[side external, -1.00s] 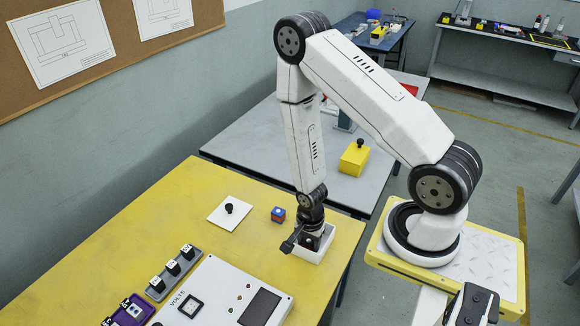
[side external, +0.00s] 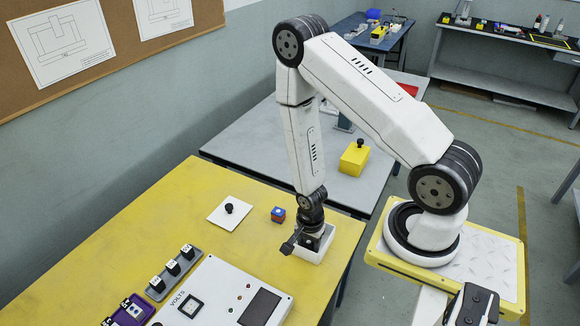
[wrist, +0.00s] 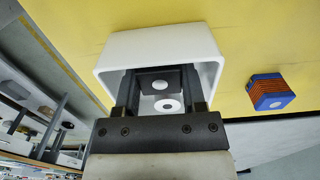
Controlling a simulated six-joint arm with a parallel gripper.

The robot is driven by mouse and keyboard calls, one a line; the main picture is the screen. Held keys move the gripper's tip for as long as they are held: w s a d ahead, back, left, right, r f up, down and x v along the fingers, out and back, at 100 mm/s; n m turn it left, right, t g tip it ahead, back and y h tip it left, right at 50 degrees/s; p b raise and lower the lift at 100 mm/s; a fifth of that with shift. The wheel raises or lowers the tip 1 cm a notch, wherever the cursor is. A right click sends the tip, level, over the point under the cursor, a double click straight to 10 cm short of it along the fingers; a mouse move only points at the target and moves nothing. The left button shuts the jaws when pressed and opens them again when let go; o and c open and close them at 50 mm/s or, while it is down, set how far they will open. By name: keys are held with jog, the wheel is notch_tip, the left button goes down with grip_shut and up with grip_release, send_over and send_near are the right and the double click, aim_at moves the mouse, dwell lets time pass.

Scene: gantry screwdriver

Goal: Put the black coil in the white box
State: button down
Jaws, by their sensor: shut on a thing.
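The white box (side external: 322,254) stands open near the right edge of the yellow table. My gripper (side external: 312,242) points down into it. In the wrist view my gripper (wrist: 160,92) has its two fingers inside the opening of the white box (wrist: 150,43), shut on the black coil (wrist: 148,76). The coil is a dark block with a white round mark, held between the fingers within the box walls. I cannot tell whether it touches the box floor. In the side view the gripper mostly hides the coil.
A white lid with a black knob (side external: 229,213) lies left of the box. A blue-and-orange coil (side external: 278,214) sits between them, also in the wrist view (wrist: 268,92). A grey rack (side external: 174,274) of black, white-topped pieces, a purple rack (side external: 127,311) and a volts panel (side external: 226,295) are at the front.

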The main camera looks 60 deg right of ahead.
aim_at(308, 242)
jog(key=shift+c, duration=0.5)
grip_release()
jog(key=shift+o, duration=0.3)
jog(key=shift+r, duration=0.1)
jog(key=shift+r, duration=3.9)
